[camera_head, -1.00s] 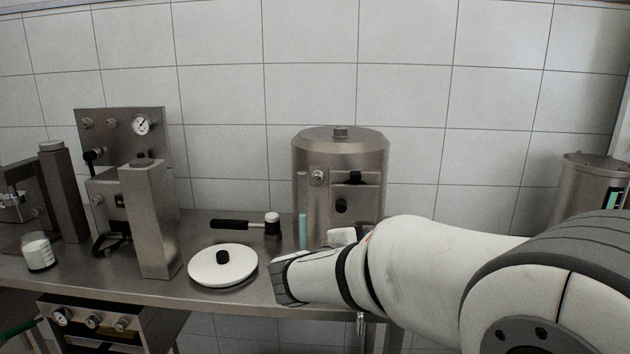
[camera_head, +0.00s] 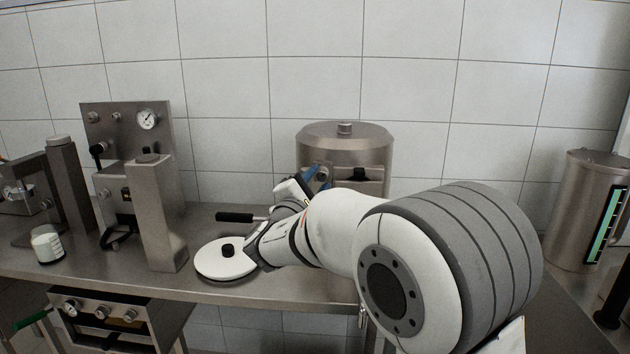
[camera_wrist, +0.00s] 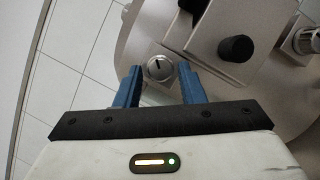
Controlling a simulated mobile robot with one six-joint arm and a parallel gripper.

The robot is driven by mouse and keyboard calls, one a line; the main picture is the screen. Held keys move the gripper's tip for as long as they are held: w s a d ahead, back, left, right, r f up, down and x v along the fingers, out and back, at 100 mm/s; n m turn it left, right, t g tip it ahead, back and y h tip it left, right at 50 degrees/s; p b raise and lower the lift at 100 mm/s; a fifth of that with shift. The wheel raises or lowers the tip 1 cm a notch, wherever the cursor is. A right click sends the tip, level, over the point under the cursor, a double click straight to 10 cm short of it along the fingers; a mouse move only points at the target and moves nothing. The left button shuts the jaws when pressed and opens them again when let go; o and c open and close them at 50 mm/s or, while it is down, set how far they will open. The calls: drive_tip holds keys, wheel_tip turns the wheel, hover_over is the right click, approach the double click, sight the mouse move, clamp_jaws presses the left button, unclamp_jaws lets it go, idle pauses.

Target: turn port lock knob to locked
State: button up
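The silver round knob (camera_wrist: 160,68) with a short dark mark on its face sits on the front of the steel drum-shaped separator (camera_head: 345,143); I take it to be the port lock knob. In the head view the knob is mostly hidden by my gripper (camera_head: 314,174). In the wrist view my gripper (camera_wrist: 159,82) is open, with one blue fingertip on each side of the knob's lower part. I cannot tell whether the fingers touch it.
A black knob (camera_wrist: 236,48) on a raised plate sits right of the silver knob. A grey column (camera_head: 158,215) and gauge panel (camera_head: 128,125) stand left.

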drive_tip(key=shift+w+d, duration=0.1)
drive_tip(key=shift+c, duration=0.5)
drive_tip(key=c, duration=0.6)
drive_tip(key=shift+f+n+b, duration=0.2)
drive_tip(key=shift+n+b, duration=0.1)
drive_tip(key=shift+b, duration=0.2)
drive_tip(key=shift+r+n+t+b, duration=0.1)
drive_tip(key=shift+n+t+b, duration=0.25)
drive_tip(key=shift+n, duration=0.15)
drive_tip(key=shift+r+y, duration=0.1)
drive_tip(key=shift+y, duration=0.2)
drive_tip(key=o, duration=0.7)
